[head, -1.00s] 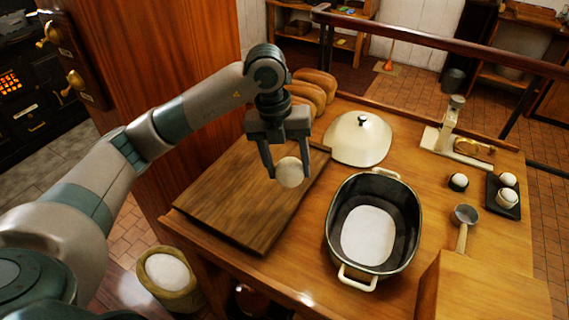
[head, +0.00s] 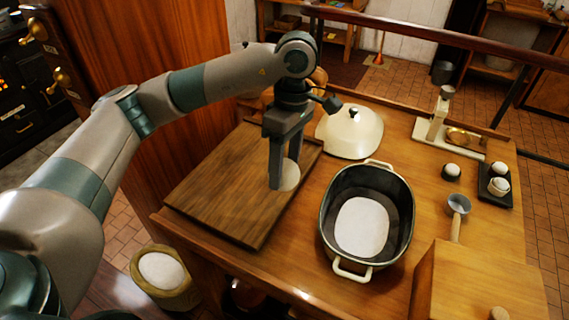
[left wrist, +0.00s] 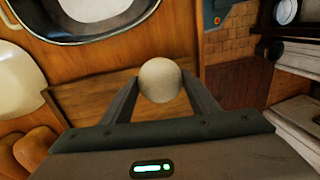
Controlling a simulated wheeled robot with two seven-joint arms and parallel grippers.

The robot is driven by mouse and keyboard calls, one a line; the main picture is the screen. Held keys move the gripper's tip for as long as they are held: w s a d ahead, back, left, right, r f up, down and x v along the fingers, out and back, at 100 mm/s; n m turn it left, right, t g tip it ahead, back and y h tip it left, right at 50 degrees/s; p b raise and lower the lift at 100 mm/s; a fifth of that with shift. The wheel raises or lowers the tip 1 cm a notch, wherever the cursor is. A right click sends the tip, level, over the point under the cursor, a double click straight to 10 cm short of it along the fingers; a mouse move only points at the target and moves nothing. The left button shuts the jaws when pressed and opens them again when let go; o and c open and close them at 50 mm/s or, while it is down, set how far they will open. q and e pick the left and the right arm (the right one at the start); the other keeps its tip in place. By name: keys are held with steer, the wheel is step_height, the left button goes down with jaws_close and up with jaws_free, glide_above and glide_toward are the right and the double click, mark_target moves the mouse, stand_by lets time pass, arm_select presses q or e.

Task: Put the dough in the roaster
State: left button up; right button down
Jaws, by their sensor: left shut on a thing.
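The dough (head: 289,176) is a pale round ball, partly hidden by the fingers in the head view. My left gripper (head: 282,172) is shut on it, above the right part of the wooden board (head: 225,193). The left wrist view shows the dough (left wrist: 160,80) between the fingertips. The roaster (head: 326,222) is a dark oval pot with cream handles, just right of the gripper. It is open, with a white oval sheet (head: 362,227) on its floor. The roaster's rim (left wrist: 95,38) shows at the top of the left wrist view. My right gripper is not in view.
A cream lid (head: 350,135) lies behind the roaster. Bread loaves (head: 318,77) are partly hidden behind my left arm. A scale (head: 436,125), a dark tray (head: 497,190) with white pieces, and a ladle (head: 458,208) are to the right. A wooden box (head: 470,285) stands at front right.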

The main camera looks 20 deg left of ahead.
arm_select(q)
steer(key=m, duration=0.4)
steer(key=shift+s+y, duration=0.3)
steer(key=shift+y, duration=0.1)
steer(key=m, duration=0.4)
steer(key=shift+s+r+t, duration=0.1)
steer(key=shift+s+t, duration=0.15)
steer(key=shift+t, duration=0.05)
steer(key=m, duration=0.4)
steer(key=shift+s+t+y, duration=0.25)
steer(key=shift+t+y, duration=0.05)
steer(key=shift+y, duration=0.1)
steer(key=m, duration=0.4)
steer(key=shift+s+a+m+t+b, duration=0.15)
steer(key=shift+s+m+t+b, duration=0.15)
steer(key=shift+m+t+b, duration=0.1)
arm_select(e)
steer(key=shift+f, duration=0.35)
arm_select(q)
steer(key=shift+a+r, duration=0.1)
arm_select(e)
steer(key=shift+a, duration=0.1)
